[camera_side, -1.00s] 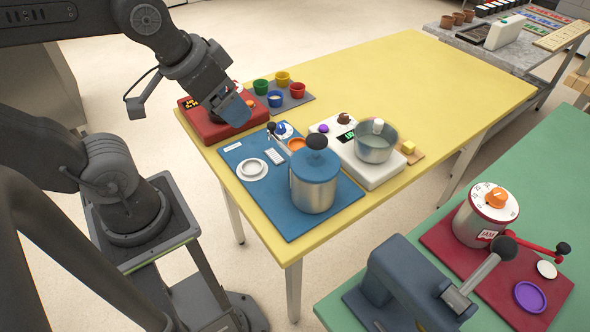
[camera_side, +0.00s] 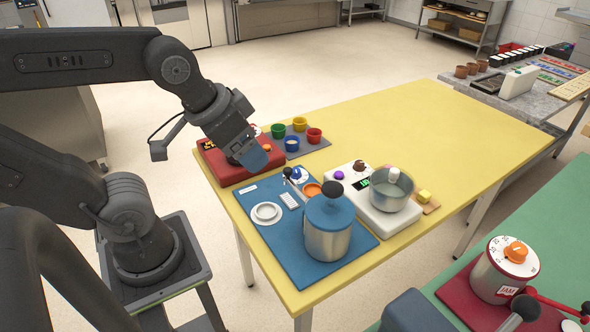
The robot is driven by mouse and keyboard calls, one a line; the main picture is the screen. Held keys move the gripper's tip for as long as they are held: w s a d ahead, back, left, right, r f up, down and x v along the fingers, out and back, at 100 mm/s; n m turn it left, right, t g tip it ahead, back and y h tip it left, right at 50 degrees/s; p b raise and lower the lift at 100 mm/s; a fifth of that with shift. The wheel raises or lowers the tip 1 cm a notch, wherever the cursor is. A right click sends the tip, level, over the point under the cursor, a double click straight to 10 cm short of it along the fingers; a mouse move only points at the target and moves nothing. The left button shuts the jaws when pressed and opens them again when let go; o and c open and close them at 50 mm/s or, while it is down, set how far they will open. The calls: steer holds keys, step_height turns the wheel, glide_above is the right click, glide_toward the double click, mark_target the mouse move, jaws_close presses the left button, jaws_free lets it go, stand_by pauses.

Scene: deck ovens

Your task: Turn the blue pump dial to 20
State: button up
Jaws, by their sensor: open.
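The blue pump dial (camera_side: 299,174) is a small blue knob on a white face, on the blue mat behind the steel pump pot. Its numbers are too small to read. The pump pot (camera_side: 328,236) has a blue lid and a dark round knob on top. My gripper (camera_side: 252,158) is left of and above the dial, over the red device's front edge, apart from the dial. Its blue-tipped jaws point down; the gap between them is hard to see from this side.
A red device (camera_side: 213,161) with a lit display sits under my gripper. Coloured cups stand on a grey mat (camera_side: 320,143) behind it. A white scale (camera_side: 385,218) with a steel pot (camera_side: 392,197) is right of the pump. The far yellow table (camera_side: 420,120) is clear.

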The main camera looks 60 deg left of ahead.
steer(key=shift+m+g+y, duration=0.3)
steer(key=shift+g, duration=0.5)
steer(key=w+a, duration=0.1)
steer(key=w, duration=0.1)
steer(key=w+a, duration=0.1)
steer(key=w, duration=0.2)
steer(key=w+a, duration=0.1)
steer(key=w, duration=0.1)
steer(key=shift+w+a, duration=0.2)
steer(key=shift+a, duration=0.05)
steer(key=shift+c, duration=0.9)
steer(key=m+g, duration=0.2)
steer(key=g, duration=0.2)
glide_above(296, 170)
step_height(296, 170, down, 13)
step_height(296, 170, down, 14)
steer(key=shift+r, duration=0.2)
steer(key=c, duration=0.9)
